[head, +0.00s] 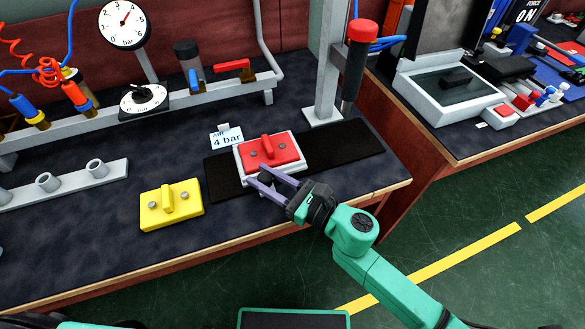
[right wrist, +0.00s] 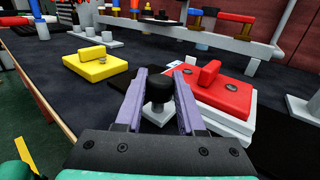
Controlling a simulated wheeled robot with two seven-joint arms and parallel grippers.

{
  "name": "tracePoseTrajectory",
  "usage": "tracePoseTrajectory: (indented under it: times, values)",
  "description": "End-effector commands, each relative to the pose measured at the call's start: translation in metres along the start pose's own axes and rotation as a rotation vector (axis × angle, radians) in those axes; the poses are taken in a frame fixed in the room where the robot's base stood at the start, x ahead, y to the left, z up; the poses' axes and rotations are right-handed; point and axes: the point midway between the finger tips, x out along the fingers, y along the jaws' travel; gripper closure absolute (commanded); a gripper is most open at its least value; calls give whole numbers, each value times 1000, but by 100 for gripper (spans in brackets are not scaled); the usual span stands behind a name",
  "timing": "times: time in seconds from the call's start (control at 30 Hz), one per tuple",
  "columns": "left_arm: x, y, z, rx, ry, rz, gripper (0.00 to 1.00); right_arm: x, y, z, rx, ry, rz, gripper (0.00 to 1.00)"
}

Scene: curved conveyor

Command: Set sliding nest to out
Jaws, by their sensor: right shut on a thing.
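The sliding nest (head: 240,173) is a pale grey block on a black track (head: 340,146), with a red plate (head: 285,155) with a raised handle on it. A black knob (right wrist: 158,86) sticks out from the nest's front on a pale base. My right gripper (head: 263,177) is at the nest's front edge, its purple fingers shut on this knob. In the right wrist view the nest (right wrist: 232,118) lies right of the fingers. My left gripper is not in view.
A yellow plate (head: 171,206) with a handle lies left of the track. A card reading "4 bar" (head: 227,139) stands behind the nest. A post (head: 325,90) with a red-topped screwdriver (head: 355,65) rises behind the track. The track's right part is clear.

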Motion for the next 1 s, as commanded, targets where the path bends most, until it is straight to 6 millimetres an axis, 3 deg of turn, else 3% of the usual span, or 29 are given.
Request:
tracePoseTrajectory:
  times: [0.2,0.67,0.7,0.77,1.0]
  values:
    - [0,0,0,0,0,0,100,14,19,0,1,0,1,100]
    - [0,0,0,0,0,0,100,18,26,-1,2,1,5,100]
    - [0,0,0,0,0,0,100,18,26,-1,2,1,6,58]
    - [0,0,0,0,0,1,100,18,26,-1,2,1,5,35]
    - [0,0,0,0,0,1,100,18,25,-1,1,1,2,32]
